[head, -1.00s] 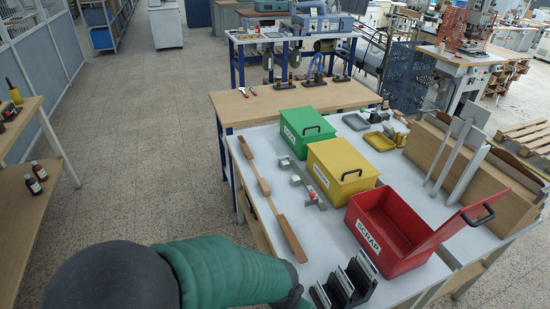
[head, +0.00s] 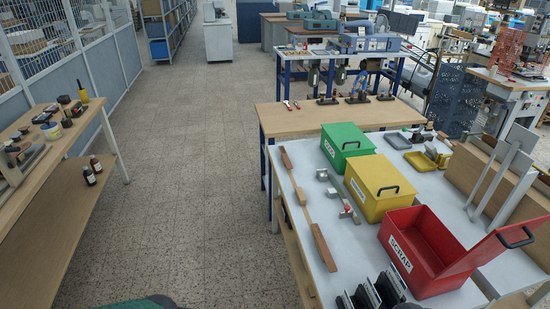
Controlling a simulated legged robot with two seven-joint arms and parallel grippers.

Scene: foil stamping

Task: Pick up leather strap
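A long, narrow brown strip (head: 323,246) lies along the left edge of the grey work table (head: 349,232). Its ends are brown and wider, and its middle looks paler. It may be the leather strap, but I cannot tell for sure at this size. Neither of my grippers is in view. Only a small piece of green arm covering shows at the bottom edge, to the left of the work table.
Beside the strip lies a grey bar fixture (head: 340,192). Green (head: 346,142), yellow (head: 379,188) and open red SCRAP (head: 411,256) boxes stand to its right. Black holders (head: 377,290) stand at the front. A wooden side table (head: 50,150) is left; floor between is clear.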

